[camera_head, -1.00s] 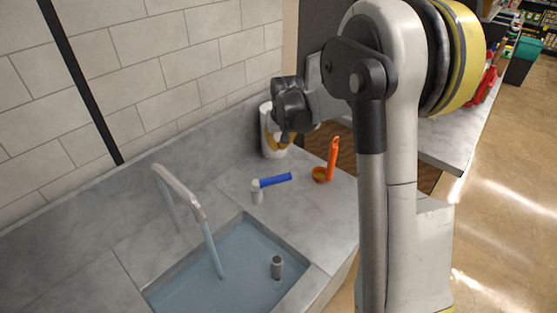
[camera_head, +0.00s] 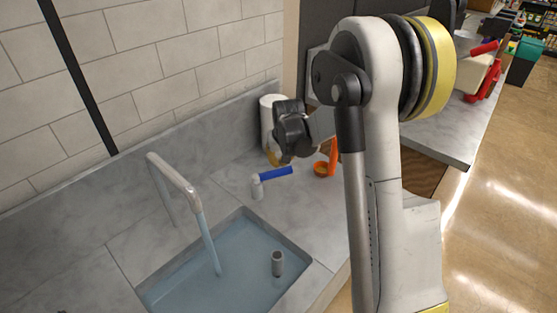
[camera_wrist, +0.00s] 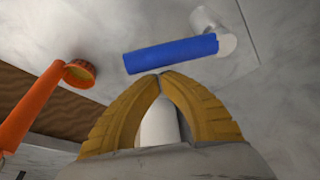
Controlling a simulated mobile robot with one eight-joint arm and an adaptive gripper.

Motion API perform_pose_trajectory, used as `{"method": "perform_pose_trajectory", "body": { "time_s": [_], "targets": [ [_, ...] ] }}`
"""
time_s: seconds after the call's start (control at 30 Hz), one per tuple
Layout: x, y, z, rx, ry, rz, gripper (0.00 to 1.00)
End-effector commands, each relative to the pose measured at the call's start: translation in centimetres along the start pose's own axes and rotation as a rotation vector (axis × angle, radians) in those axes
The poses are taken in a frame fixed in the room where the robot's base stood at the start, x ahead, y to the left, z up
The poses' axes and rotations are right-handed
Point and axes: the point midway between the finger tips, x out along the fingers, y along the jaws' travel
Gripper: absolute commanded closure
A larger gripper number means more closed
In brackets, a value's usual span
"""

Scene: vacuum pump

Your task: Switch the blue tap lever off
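The blue tap lever (camera_head: 276,173) sits on a short white post (camera_head: 257,189) on the counter, pointing to the right in the head view. In the wrist view the blue lever (camera_wrist: 171,54) lies just beyond my fingertips, with its white post at its right end. My gripper (camera_wrist: 160,76) has yellow fingers whose tips meet; a pale shape shows between the fingers, and I cannot tell what it is. In the head view my gripper (camera_head: 274,155) hangs above and behind the lever, apart from it. Water runs from the metal tap (camera_head: 178,184).
The sink (camera_head: 215,270) holds water and a grey upright pipe (camera_head: 277,263). An orange-handled tool (camera_head: 333,157) stands right of the lever. A white canister (camera_head: 267,112) stands behind my gripper against the wall.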

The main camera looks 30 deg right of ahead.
Motion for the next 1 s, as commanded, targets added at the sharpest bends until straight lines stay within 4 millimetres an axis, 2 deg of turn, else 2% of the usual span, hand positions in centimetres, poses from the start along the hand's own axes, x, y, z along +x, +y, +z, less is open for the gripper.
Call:
{"method": "perform_pose_trajectory", "body": {
  "time_s": [1.0],
  "targets": [
    [-0.4,0.3,1.1,0.124,0.0,0.045,1.0]
  ]
}}
